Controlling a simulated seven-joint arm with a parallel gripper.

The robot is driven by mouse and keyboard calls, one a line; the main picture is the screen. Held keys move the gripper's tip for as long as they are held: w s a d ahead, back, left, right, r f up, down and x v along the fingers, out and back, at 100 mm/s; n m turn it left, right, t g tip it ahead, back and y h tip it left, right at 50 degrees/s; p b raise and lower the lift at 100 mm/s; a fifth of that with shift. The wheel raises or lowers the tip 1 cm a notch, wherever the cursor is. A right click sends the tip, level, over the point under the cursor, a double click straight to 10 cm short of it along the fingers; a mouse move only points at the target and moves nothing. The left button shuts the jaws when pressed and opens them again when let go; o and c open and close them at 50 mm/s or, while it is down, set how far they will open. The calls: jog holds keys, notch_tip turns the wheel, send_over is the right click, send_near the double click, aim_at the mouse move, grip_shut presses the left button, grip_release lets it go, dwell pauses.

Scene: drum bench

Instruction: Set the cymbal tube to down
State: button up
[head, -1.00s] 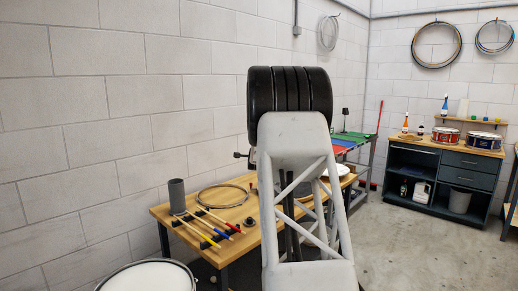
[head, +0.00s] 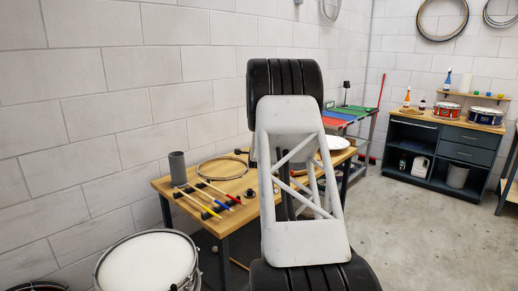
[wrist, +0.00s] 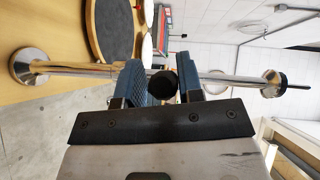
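The cymbal tube (wrist: 222,78) is part of a bright metal stand, which runs sideways across the wrist view. The thicker lower tube (wrist: 80,68) ends in a round foot (wrist: 25,67) on the wooden bench at the left. A dark collar with a thin rod (wrist: 275,84) is at the other end. A round black knob (wrist: 162,86) sits between the two blue ribbed fingers of my gripper (wrist: 164,80). Both fingers are close beside the knob; I cannot tell whether they press on it. In the head view my arm hides the gripper and most of the stand.
On the wooden bench (head: 160,185) are several coloured sticks (head: 208,203), a hoop (head: 222,168) and a grey cylinder (head: 177,168). A white drum (head: 148,262) stands at the lower left. A dark cabinet (head: 445,150) stands at the right, with open floor before it.

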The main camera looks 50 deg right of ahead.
jog(key=shift+o, duration=1.1)
jog(key=shift+f, duration=0.1)
jog(key=shift+o, duration=0.2)
jog(key=shift+s+a+r, duration=0.1)
jog(key=shift+a+r, duration=0.05)
jog(key=shift+r, duration=0.05)
jog(key=f+v, duration=0.1)
jog(key=v, duration=0.6)
jog(key=shift+s+r, duration=0.2)
jog(key=shift+r, duration=0.25)
jog(key=shift+a, duration=0.1)
